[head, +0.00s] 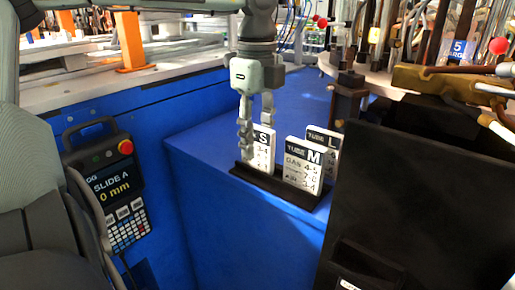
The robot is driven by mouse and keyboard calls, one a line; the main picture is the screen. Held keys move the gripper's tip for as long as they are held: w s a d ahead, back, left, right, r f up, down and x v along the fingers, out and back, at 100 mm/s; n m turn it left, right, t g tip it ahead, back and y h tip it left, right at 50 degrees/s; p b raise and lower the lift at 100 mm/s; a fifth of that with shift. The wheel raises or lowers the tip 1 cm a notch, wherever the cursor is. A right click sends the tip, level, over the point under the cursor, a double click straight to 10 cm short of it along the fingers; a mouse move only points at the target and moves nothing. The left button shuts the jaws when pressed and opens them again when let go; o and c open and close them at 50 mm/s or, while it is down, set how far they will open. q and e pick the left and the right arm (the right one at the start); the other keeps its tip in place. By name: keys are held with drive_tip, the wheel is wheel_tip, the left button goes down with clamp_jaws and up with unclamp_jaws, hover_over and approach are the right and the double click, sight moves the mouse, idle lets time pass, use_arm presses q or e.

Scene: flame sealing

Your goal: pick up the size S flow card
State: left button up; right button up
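The size S flow card (263,154) is a white card with a black "S" header. It stands upright at the left end of a black holder (250,176) on the blue bench. My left gripper (256,135) points down right at this card, with its fingers apart. One finger covers the card's left edge and the other ends near its top. I cannot tell whether either finger touches the card. My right gripper is not in view.
The M card (303,164) and the partly hidden L card (326,140) stand close on the right in the same holder. A dark machine panel (410,205) is further right. A control pendant (106,190) hangs on the blue side at left. The blue bench top (206,148) left of the holder is clear.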

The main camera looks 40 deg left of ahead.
use_arm(q)
clamp_jaws()
drive_tip(key=shift+r, duration=0.1)
idle(0.4)
